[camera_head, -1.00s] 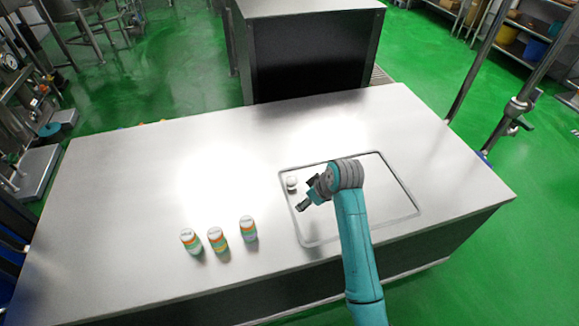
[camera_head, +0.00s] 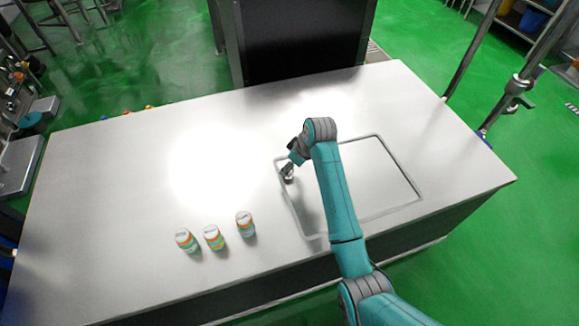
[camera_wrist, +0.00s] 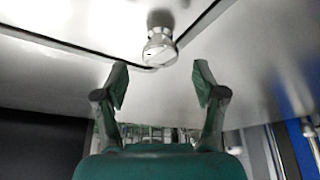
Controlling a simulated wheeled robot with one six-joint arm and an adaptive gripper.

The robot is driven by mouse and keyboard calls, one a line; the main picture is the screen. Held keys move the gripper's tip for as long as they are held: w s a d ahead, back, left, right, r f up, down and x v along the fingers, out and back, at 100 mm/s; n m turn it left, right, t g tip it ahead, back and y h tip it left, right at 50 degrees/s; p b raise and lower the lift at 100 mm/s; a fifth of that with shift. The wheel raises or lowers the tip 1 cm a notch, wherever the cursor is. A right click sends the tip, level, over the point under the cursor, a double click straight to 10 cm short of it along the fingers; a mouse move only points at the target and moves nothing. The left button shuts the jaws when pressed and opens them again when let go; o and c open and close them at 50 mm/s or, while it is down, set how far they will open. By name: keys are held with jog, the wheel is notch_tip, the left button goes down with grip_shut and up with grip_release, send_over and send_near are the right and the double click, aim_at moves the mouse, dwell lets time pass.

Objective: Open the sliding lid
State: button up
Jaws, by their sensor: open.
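The sliding lid (camera_head: 375,180) is a flat pale panel outlined by a dark seam, lying level in the white counter at right of centre in the head view. A round metal knob (camera_wrist: 160,48) stands near a corner of the lid in the wrist view. In the head view the knob is largely hidden by or merged with my gripper (camera_head: 288,168). My gripper (camera_wrist: 162,78) is open, its two green fingers apart below the knob in the wrist picture. The knob lines up with the gap between the fingertips, and no grip on it shows.
Several small things flank the lid: striped bottles (camera_head: 214,237) stand in a row to its left on the counter (camera_head: 120,190). A dark cabinet (camera_head: 305,40) stands behind the counter. The counter's left and middle are otherwise clear.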

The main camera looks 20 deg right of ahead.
jog(key=shift+x, duration=1.2)
grip_shut()
